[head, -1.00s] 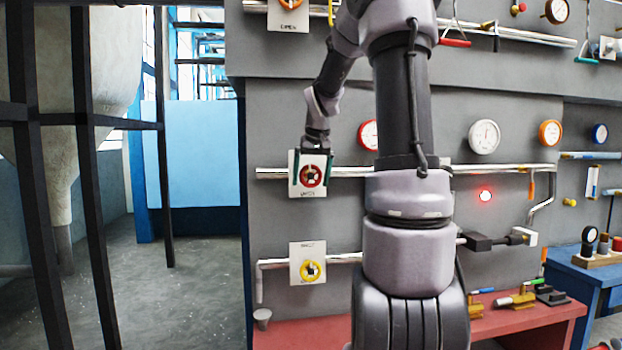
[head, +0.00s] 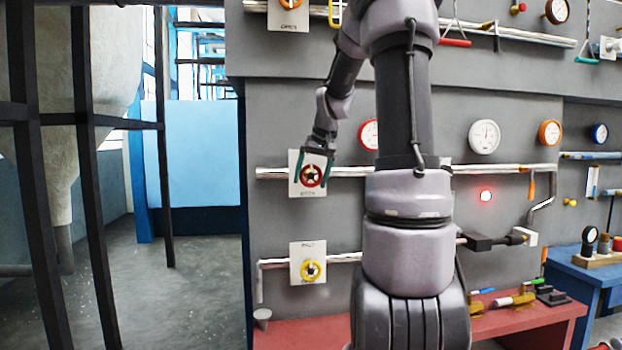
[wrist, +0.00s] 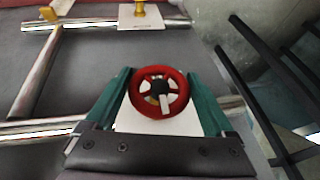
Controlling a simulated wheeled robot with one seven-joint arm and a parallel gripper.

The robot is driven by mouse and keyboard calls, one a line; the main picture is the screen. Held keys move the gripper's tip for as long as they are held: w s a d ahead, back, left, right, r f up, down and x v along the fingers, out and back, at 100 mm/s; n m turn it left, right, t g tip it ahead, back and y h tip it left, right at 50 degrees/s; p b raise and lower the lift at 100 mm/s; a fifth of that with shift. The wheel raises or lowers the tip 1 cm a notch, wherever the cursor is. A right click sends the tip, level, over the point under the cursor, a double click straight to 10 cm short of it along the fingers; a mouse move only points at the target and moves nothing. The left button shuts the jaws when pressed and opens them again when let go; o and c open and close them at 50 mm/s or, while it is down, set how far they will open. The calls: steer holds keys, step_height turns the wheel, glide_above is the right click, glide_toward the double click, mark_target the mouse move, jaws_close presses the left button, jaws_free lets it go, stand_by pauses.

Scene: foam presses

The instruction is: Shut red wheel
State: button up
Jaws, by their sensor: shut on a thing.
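The red wheel (head: 312,176) sits on a white plate (head: 294,188) on the upper silver pipe of the grey wall. It also shows in the wrist view (wrist: 178,82), with a dark hub and a white mark on its lower right spoke. My gripper (head: 312,167) reaches it from above, tilted. Its two green fingers lie on either side of the wheel's rim and are shut on it. In the wrist view my gripper (wrist: 158,95) has one finger at the wheel's left and one at its right. The writing on the plate is too small to read.
A yellow wheel (head: 311,271) on its own white plate is on the lower pipe. Gauges (head: 484,137) and a lit red lamp (head: 486,196) are to the right. A red bench (head: 530,322) stands below. The floor (head: 180,290) at left is open, beside dark posts.

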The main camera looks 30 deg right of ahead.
steer(key=o, duration=1.1)
steer(key=v, duration=1.1)
